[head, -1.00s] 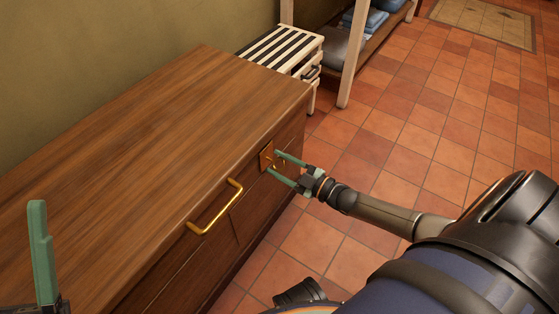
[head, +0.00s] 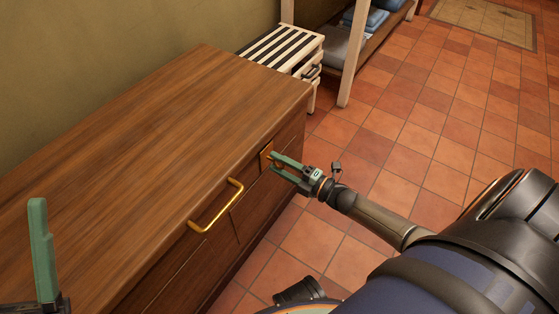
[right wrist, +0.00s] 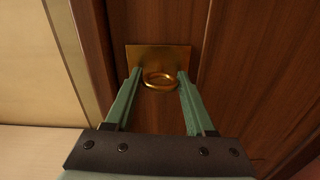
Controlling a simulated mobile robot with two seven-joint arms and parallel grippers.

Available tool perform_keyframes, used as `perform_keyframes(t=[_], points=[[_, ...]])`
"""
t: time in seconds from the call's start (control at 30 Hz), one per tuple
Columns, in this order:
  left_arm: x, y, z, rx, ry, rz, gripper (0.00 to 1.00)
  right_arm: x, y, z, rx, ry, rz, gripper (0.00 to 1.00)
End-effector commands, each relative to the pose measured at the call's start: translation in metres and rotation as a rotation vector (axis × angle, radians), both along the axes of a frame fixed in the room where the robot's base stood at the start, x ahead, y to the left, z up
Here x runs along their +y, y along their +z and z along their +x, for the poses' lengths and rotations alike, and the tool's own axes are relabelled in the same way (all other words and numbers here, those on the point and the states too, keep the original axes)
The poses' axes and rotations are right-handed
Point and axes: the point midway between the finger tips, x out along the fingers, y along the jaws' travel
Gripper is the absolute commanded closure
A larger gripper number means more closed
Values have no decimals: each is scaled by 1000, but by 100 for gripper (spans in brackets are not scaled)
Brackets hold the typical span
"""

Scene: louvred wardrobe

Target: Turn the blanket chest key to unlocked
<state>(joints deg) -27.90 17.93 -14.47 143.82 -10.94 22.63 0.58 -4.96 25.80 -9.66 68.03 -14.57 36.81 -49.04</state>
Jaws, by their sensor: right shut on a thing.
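The wooden blanket chest (head: 150,130) runs from the lower left to the middle of the head view. A brass lock plate (head: 266,157) is on its front near the right end; it also shows in the right wrist view (right wrist: 160,56). The gold ring-shaped key (right wrist: 159,82) stands out from the plate. My right gripper (head: 274,165) is shut on the key, one green fingertip on each side of its ring in the right wrist view (right wrist: 159,75). My left gripper (head: 43,250) is at the lower left, apart from the lock; its opening does not show clearly.
A gold bar handle (head: 218,207) sticks out from the chest front, left of the lock. A slatted white stand (head: 282,48) is beyond the chest's far end, beside a wooden frame (head: 350,60) with folded cloths. The tiled floor on the right is open.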

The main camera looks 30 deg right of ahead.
Motion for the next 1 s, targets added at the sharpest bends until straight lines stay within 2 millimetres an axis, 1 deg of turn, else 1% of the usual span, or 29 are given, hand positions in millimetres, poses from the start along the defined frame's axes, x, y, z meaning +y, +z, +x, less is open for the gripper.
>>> perform_keyframes(t=[0.3, 0.77, 0.8, 1.0], points=[[0, -1, 1, 0, 3, -5, 50, 0, -1, -1, -32, 1, -80, 100], [0, -1, 1, 1, 3, -4, 50, 0, -1, -1, -36, 1, -90, 100], [0, -1, 1, 1, 3, -4, 50, 0, -1, -1, -35, 1, -90, 41], [0, -1, 0, 1, 2, -3, 50, 0, -1, 0, -35, 1, -88, 18]])
